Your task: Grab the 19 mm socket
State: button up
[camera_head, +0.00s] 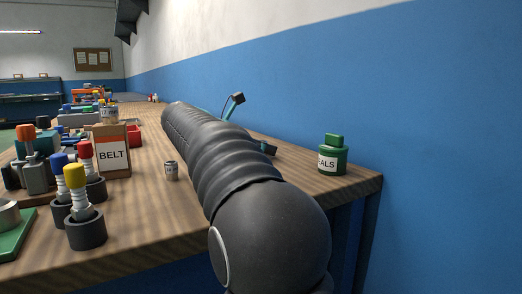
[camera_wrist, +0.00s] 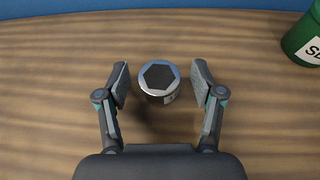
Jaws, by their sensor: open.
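In the wrist view a short silver socket (camera_wrist: 158,91) stands upright on the wooden bench, its dark hexagonal opening facing up. A small marking shows on its side, too small to read. My gripper (camera_wrist: 160,72) is open, with one finger on each side of the socket and a visible gap at both. In the head view my arm hides most of my gripper and this socket. Another small silver cylinder (camera_head: 171,171) with a label stands left of my arm; its size cannot be read.
A green SEALS container (camera_head: 332,158) stands to the right, near the bench end; it also shows in the wrist view (camera_wrist: 304,38). A BELT box (camera_head: 113,155) and several coloured-top tools in dark cups crowd the left. A blue wall (camera_head: 420,90) runs behind the bench.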

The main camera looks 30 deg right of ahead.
jog(key=shift+c, duration=0.2)
jog(key=c, duration=1.2)
grip_shut()
jog(key=shift+r, duration=0.1)
